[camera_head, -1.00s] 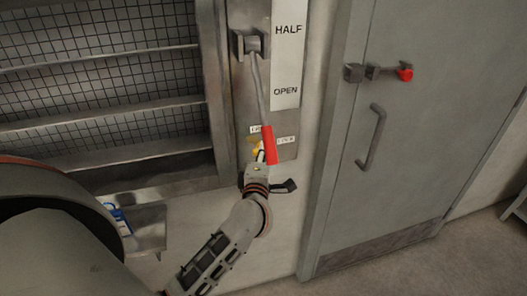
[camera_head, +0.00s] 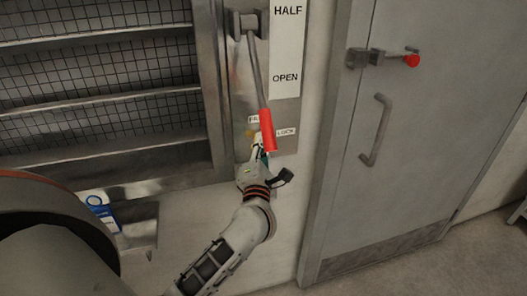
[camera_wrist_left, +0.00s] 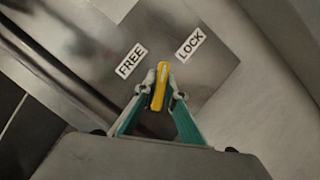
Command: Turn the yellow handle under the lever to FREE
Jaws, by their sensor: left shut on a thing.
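The yellow handle (camera_wrist_left: 159,88) sits between the fingers of my left gripper (camera_wrist_left: 160,92) in the left wrist view, and the gripper is shut on it. The handle's far end points between the FREE label (camera_wrist_left: 131,61) and the LOCK label (camera_wrist_left: 190,45). In the head view my left gripper (camera_head: 261,155) is just below the lever's red grip (camera_head: 267,130). The lever (camera_head: 254,65) hangs down with its red grip near the labels, and the handle is mostly hidden there by the gripper and the grip. My right gripper is not in view.
A position plate (camera_head: 287,45) reads HALF and OPEN beside the lever. A grey door (camera_head: 425,130) with a red-knobbed latch (camera_head: 411,60) is to the right. Louvred mesh (camera_head: 100,80) is to the left, with a blue-and-white tag (camera_head: 103,212) below it.

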